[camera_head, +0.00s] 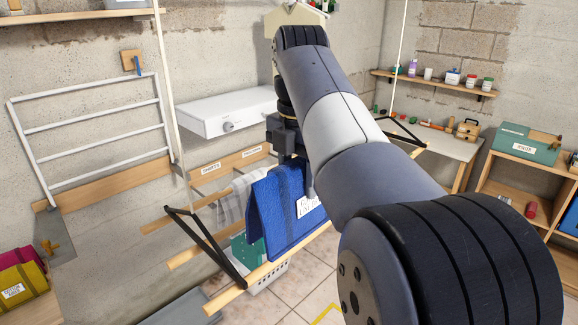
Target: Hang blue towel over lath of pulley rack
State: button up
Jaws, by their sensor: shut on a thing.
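A blue towel (270,212) with a white label hangs folded below my gripper (292,168). My gripper is shut on the towel's upper part; its fingertips are mostly hidden by the cloth and the arm. The pulley rack has a black end bracket (207,248) and wooden laths. The front lath (236,292) runs past the towel's lower part. The towel is among the laths; I cannot tell whether it lies over one or only hangs beside them. A grey checked cloth (229,208) hangs on the rack behind and left of the towel.
A green thing (247,252) and a white basket (271,279) are below the rack. A white wall unit (228,115) is behind it. A white wall-mounted rack (90,128) is at left. A workbench (447,143) and shelf unit (497,172) stand at right. Pale cords rise from the rack.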

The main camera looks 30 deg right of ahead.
aim_at(298, 247)
jog(key=shift+s, duration=0.2)
jog(key=shift+r, duration=0.1)
notch_tip(298, 247, down, 15)
jog(key=b, duration=0.9)
jog(key=shift+f+b, duration=0.35)
jog(key=shift+f, duration=0.35)
jog(key=shift+p, duration=0.6)
dwell(0.3)
jog(key=shift+f, duration=0.1)
dwell(0.4)
jog(key=shift+f+b, duration=0.4)
jog(key=shift+f, duration=0.2)
jog(key=o, duration=1.2)
jog(key=shift+o, duration=0.4)
